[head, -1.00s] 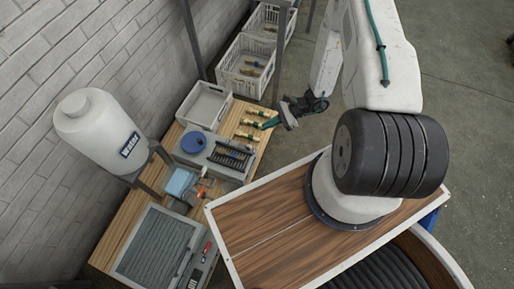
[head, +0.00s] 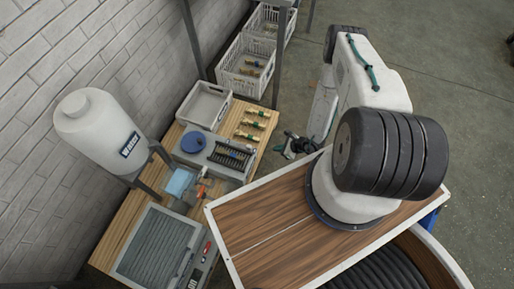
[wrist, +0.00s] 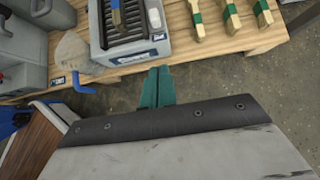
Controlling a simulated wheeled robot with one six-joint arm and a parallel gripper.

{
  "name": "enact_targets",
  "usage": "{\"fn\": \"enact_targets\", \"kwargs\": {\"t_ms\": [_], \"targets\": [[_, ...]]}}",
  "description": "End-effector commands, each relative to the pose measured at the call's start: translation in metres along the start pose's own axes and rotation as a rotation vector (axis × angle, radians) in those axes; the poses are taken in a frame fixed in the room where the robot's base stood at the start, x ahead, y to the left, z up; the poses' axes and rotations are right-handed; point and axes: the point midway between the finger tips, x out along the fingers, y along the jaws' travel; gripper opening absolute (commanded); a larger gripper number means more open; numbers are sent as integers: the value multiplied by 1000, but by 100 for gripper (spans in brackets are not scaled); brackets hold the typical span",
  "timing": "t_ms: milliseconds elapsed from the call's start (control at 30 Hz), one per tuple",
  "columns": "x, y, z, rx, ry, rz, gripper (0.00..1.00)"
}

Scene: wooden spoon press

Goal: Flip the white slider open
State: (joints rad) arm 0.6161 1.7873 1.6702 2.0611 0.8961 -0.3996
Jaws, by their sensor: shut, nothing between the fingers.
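A small white part (wrist: 154,17), which looks like the white slider, sits at the right side of the grey press unit (wrist: 100,50) in the wrist view. I cannot tell its position from this angle. The unit has a dark ribbed bed with a brush-like piece on it; it also shows in the head view (head: 207,161). My gripper (wrist: 157,72) has teal fingers, closed together and empty. They are below the unit's front in the wrist view, apart from the white part. In the head view my gripper (head: 281,149) is just right of the bench edge.
Several wooden pieces with green bands (wrist: 229,16) lie right of the unit on the wooden bench (wrist: 190,60). A blue lever (wrist: 83,85) sticks out at the bench's front edge. A grey bin (head: 205,105) stands behind. The floor beside the bench is clear.

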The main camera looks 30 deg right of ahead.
Motion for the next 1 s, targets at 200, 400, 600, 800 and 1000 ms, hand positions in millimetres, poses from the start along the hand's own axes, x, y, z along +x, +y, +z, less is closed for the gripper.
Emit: {"fn": "enact_targets", "kwargs": {"t_ms": [200,400,600,800,1000], "targets": [[2,0,0,-1,-1,1,0],[24,2,0,-3,-1,4,0],[68,2,0,-5,-1,4,0],[106,1,5,-6,-2,4,0],[123,1,24,-4,-1,4,0]]}}
